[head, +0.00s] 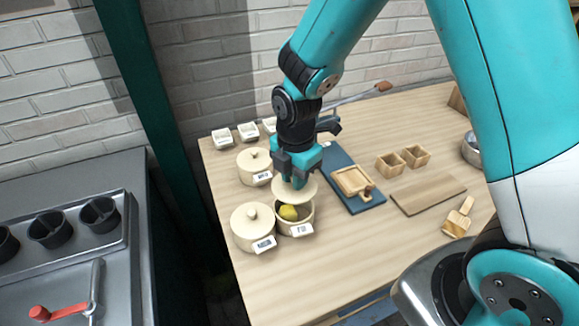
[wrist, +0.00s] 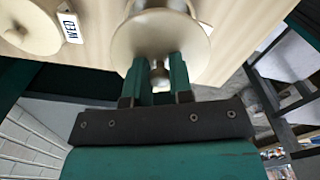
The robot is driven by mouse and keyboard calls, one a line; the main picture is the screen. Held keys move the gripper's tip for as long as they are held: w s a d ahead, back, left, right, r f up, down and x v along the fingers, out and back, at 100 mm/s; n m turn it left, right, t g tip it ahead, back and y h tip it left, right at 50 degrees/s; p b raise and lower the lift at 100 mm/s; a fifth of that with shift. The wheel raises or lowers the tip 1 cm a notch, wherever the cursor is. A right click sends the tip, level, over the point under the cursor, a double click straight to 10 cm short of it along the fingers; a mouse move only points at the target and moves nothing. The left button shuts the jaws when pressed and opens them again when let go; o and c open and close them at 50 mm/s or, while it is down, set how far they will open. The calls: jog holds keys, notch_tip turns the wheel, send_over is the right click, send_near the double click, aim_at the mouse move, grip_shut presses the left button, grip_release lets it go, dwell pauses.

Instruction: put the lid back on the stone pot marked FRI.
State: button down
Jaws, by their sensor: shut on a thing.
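My gripper (head: 296,182) is shut on the knob of a round cream lid (head: 296,193). The lid hangs over the back part of an open stone pot (head: 304,217), with a gap in front. A yellow thing (head: 288,212) shows inside that pot. The pot's front tag (head: 299,230) is too small to read. In the wrist view the lid (wrist: 160,42) lies beyond my fingers (wrist: 160,80), its knob between them, and hides most of the pot.
A lidded pot (head: 252,231) stands close at the left, another (head: 254,165) behind. In the wrist view a neighbouring pot's tag (wrist: 69,26) reads WED. Small white dishes (head: 248,131) line the back. A blue mat (head: 361,200) with a wooden tray (head: 351,181) lies right.

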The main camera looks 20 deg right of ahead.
jog(key=shift+a+f+b, duration=0.2)
jog(key=shift+f+b, duration=1.7)
jog(key=shift+f, duration=0.3)
jog(key=shift+f+b, duration=0.6)
jog(key=shift+f, duration=0.35)
jog(key=shift+d, duration=0.1)
jog(key=shift+f+p, duration=0.15)
jog(key=shift+p, duration=0.2)
jog(key=shift+c, duration=2.3)
grip_release()
jog(key=shift+r+p, duration=3.1)
jog(key=shift+r, duration=0.45)
